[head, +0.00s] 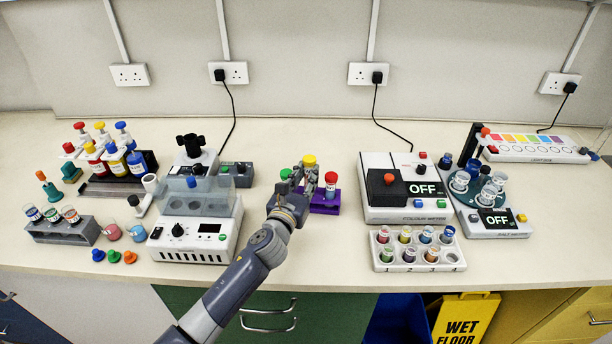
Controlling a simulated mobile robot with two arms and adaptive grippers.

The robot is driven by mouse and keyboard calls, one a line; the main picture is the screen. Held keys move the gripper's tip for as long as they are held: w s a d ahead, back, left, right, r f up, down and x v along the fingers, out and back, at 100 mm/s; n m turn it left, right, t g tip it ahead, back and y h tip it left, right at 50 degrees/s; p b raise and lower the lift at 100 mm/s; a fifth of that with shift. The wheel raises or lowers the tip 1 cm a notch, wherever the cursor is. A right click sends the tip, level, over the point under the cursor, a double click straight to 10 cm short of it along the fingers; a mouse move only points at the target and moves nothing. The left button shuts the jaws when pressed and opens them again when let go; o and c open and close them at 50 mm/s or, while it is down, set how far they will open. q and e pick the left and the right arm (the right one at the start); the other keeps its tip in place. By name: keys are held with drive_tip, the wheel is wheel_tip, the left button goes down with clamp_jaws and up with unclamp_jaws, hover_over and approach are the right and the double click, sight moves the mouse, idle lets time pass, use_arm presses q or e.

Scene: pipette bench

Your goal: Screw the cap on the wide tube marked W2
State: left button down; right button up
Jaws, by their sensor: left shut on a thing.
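A purple rack (325,208) stands mid-bench. A green-capped tube (286,174) is at its left and a red-capped tube (331,179) at its right. A yellow cap (309,160) shows between them, higher than the other two caps. My left gripper (309,175) is over the rack, shut at the yellow cap. My fingers and wrist hide what is below the cap, so I cannot tell whether it sits on a tube. No W2 mark is readable. My right gripper is not in view.
Left of the rack stands a white device with a clear cover (197,222). Right of it are a colour meter (405,190) and a white tray (418,252) of small vials. At far left, a grey rack (62,233) holds open tubes; loose caps (114,256) lie nearby.

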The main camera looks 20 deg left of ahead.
use_arm(q)
drive_tip(key=shift+f, duration=0.25)
drive_tip(key=c, duration=1.4)
unclamp_jaws()
drive_tip(key=shift+r+p, duration=0.4)
drive_tip(key=shift+r, duration=0.25)
drive_tip(key=s+b, duration=0.1)
drive_tip(key=s, duration=1.1)
drive_tip(key=shift+a+b, duration=0.2)
drive_tip(key=shift+b, duration=0.2)
